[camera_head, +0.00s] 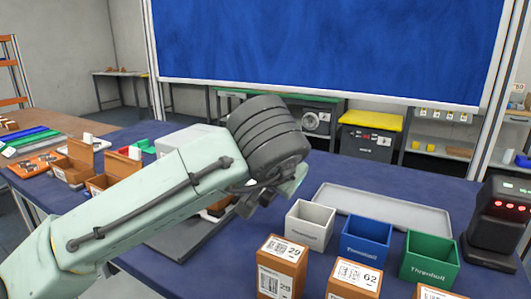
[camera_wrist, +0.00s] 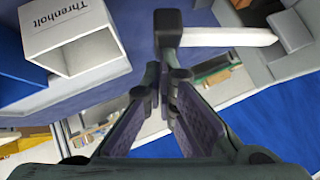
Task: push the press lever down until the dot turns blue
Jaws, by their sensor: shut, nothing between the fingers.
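My gripper (camera_head: 248,205) hangs below my wrist over the blue table in the head view, partly hidden by my arm. In the wrist view my gripper (camera_wrist: 167,78) has its fingertips together with nothing between them. Just beyond the fingertips in that view is a black block with a pale bar (camera_wrist: 230,37) running to the right. This may be the press lever, but I cannot be sure. The fingertips look close to the block; I cannot tell whether they touch. A grey plate (camera_head: 190,243) shows under my arm in the head view. No dot is visible.
White (camera_head: 308,238), blue (camera_head: 364,253) and green (camera_head: 430,270) bins stand right of my gripper. Labelled brown boxes (camera_head: 282,270) stand in front. A grey tray (camera_head: 385,207) lies behind the bins. A black scanner (camera_head: 495,225) is at far right.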

